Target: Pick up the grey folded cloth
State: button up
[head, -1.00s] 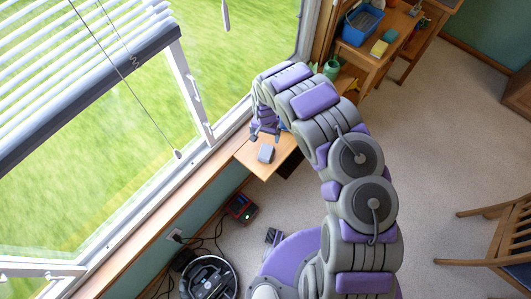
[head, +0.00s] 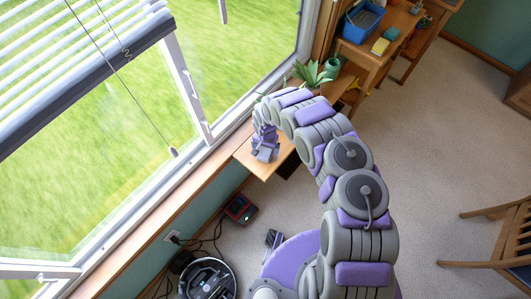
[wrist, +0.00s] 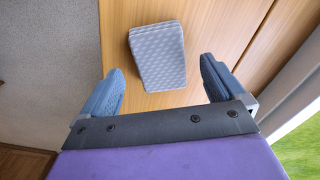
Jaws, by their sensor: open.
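The grey folded cloth (wrist: 158,52) lies on the small wooden shelf (wrist: 205,30) by the window. It has a fine quilted pattern and looks like a thick folded block. My gripper (wrist: 162,68) is open above the shelf. In the wrist view its two blue-grey fingers stand apart, one to each side of the cloth's near end, with visible room on both sides. I cannot tell the height between fingertips and cloth. In the head view my gripper (head: 264,152) is over the shelf and hides the cloth mostly or wholly.
The window frame (head: 190,90) and sill run close along the shelf's left side. A leafy plant (head: 309,73) stands behind my arm. A desk with a blue bin (head: 362,24) is at the back. A robot vacuum (head: 208,278) and cables lie on the floor below.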

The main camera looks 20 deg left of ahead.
aim_at(266, 151)
jog(key=shift+f, duration=1.55)
jog(key=shift+c, duration=0.4)
jog(key=c, duration=1)
jog(key=shift+c, duration=0.2)
jog(key=shift+r, duration=0.1)
